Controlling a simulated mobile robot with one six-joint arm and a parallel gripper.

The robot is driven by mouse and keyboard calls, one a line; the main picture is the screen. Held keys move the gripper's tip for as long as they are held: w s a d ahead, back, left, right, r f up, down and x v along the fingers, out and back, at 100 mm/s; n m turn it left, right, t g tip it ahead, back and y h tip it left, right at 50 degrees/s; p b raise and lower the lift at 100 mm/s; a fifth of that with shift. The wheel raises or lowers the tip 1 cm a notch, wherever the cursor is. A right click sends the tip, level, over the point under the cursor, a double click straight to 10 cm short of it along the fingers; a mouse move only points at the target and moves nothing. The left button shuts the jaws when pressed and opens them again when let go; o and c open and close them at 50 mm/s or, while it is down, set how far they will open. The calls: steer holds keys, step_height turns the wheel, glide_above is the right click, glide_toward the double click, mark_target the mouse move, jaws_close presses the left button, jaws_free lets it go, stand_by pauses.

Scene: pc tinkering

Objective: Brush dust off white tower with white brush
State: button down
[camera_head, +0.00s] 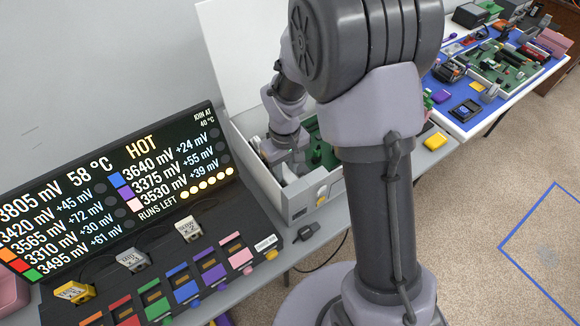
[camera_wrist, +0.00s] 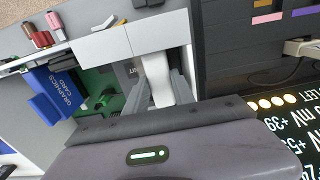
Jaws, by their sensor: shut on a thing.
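The white tower (camera_head: 310,196) lies open on the grey bench, with a green board inside; its pale front edge also shows in the wrist view (camera_wrist: 102,45). My gripper (camera_head: 287,157) reaches down into the tower's open left part. In the wrist view my gripper (camera_wrist: 160,92) is shut on a white, smooth object between its fingers, which looks like the white brush (camera_wrist: 156,72). The brush's bristles are hidden, and I cannot tell whether they touch the tower's inside. I cannot make out dust. My arm hides part of the tower in the head view.
A blue graphics card (camera_wrist: 65,88) sits beside the green board. A dark display panel (camera_head: 120,190) with coloured blocks stands left of the tower. A blue-matted table (camera_head: 490,85) with parts stands farther right.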

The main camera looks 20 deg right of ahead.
steer(key=shift+s+d+f, duration=0.1)
steer(key=shift+f, duration=0.05)
steer(key=shift+w+d+p, duration=0.25)
steer(key=shift+w+d, duration=0.1)
steer(key=shift+d, duration=0.55)
steer(key=shift+w+d+p, duration=0.2)
steer(key=shift+w+d, duration=0.1)
steer(key=shift+d, duration=0.6)
steer(key=shift+a, duration=0.15)
steer(key=shift+s+a+b, duration=0.2)
steer(key=shift+s+a, duration=0.15)
steer(key=shift+a, duration=0.55)
steer(key=shift+s+a+b, duration=0.15)
steer(key=shift+s+a, duration=0.2)
steer(key=shift+a, duration=0.5)
steer(key=shift+d, duration=0.1)
steer(key=shift+w+d+p, duration=0.15)
steer(key=shift+w+d, duration=0.1)
steer(key=shift+d, duration=0.35)
steer(key=shift+w+d+p, duration=0.15)
steer(key=shift+w+d, duration=0.1)
steer(key=shift+d, duration=0.35)
steer(key=shift+w+d+p, duration=0.15)
steer(key=shift+w+d, duration=0.1)
steer(key=shift+d, duration=0.35)
steer(key=shift+a, duration=0.15)
